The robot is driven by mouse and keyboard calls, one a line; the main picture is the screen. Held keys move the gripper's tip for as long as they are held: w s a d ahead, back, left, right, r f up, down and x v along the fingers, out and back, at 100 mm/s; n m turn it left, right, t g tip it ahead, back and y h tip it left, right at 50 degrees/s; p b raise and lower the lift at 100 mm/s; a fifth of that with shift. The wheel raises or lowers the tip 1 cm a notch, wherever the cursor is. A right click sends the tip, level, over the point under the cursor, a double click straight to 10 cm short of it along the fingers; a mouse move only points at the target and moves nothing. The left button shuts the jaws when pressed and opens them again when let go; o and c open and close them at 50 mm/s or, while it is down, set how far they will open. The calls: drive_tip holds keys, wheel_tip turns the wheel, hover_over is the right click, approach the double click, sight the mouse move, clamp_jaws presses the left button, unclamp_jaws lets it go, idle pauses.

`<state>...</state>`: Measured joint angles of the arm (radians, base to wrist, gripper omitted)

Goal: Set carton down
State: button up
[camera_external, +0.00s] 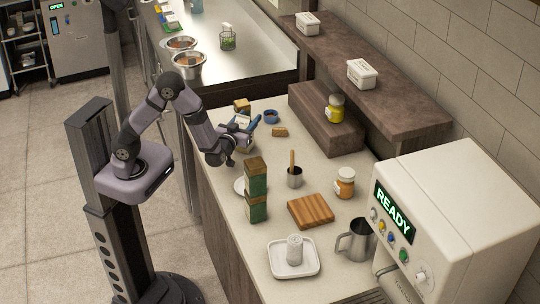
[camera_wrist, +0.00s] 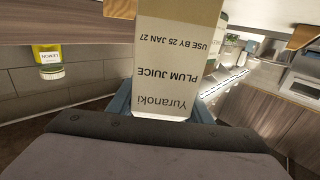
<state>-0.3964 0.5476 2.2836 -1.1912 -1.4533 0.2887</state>
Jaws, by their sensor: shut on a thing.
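A pale plum juice carton (camera_wrist: 175,60) fills the middle of the wrist view, with its printed text upside down there. My gripper (camera_external: 242,130) is shut on it; the blue fingers (camera_wrist: 160,108) show on both sides of the carton in the wrist view. In the external view the held carton (camera_external: 246,146) is small and partly hidden by my gripper, over the left part of the counter (camera_external: 225,225). I cannot tell whether its base touches the counter.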

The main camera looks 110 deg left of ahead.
drive_tip(key=shift+f, duration=0.1)
drive_tip(key=o, duration=1.5)
drive_tip(key=shift+c, duration=0.2)
drive_tip(key=shift+d, duration=0.1)
drive_tip(key=d+b, duration=0.2)
drive_tip(key=d, duration=1)
drive_tip(key=shift+a, duration=0.1)
